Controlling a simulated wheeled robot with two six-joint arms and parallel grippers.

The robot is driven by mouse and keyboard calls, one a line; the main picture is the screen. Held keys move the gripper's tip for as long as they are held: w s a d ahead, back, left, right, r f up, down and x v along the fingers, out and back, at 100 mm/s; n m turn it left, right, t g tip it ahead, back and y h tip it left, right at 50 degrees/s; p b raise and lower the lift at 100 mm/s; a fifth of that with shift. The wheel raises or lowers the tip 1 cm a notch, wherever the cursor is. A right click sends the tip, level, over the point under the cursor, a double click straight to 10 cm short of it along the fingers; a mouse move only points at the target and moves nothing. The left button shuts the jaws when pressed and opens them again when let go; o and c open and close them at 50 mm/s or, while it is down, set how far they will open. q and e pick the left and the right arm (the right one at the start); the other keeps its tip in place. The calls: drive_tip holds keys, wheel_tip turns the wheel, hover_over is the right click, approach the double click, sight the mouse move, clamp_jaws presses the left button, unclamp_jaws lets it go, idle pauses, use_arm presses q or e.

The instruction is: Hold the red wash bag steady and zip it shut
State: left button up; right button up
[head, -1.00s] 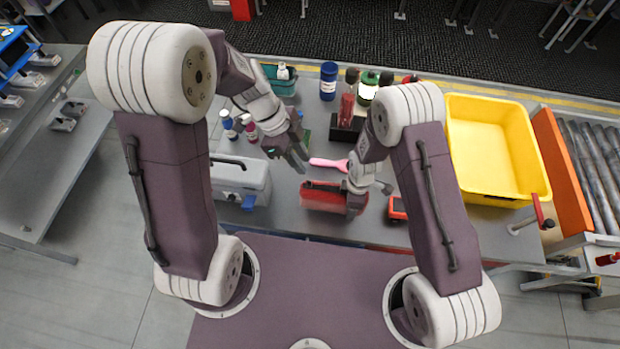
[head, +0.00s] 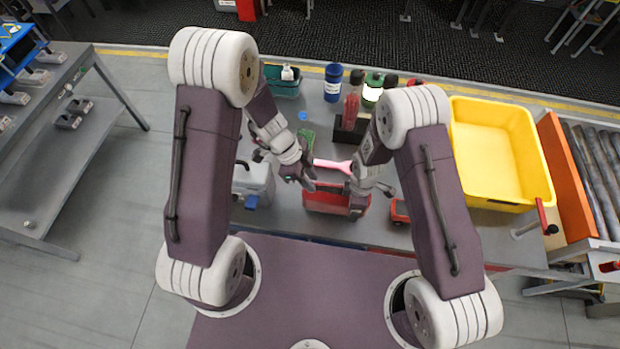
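The red wash bag (head: 322,202) lies near the front edge of the grey table, in the middle of the head view. Its top looks partly open, with a paler inside; the zip pull is too small to make out. My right gripper (head: 357,208) is at the bag's right end, with its fingers closed over that end and partly hiding it. My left gripper (head: 309,183) is just above the bag's upper left corner. Its fingers look apart and empty; I cannot tell whether they touch the bag.
A grey-white case (head: 252,185) stands left, a red-orange item (head: 399,211) right. Bottles, including a blue one (head: 333,82), stand behind. A yellow tray (head: 495,150) is at right.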

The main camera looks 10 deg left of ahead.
use_arm(q)
clamp_jaws()
idle(0.5)
idle(0.9)
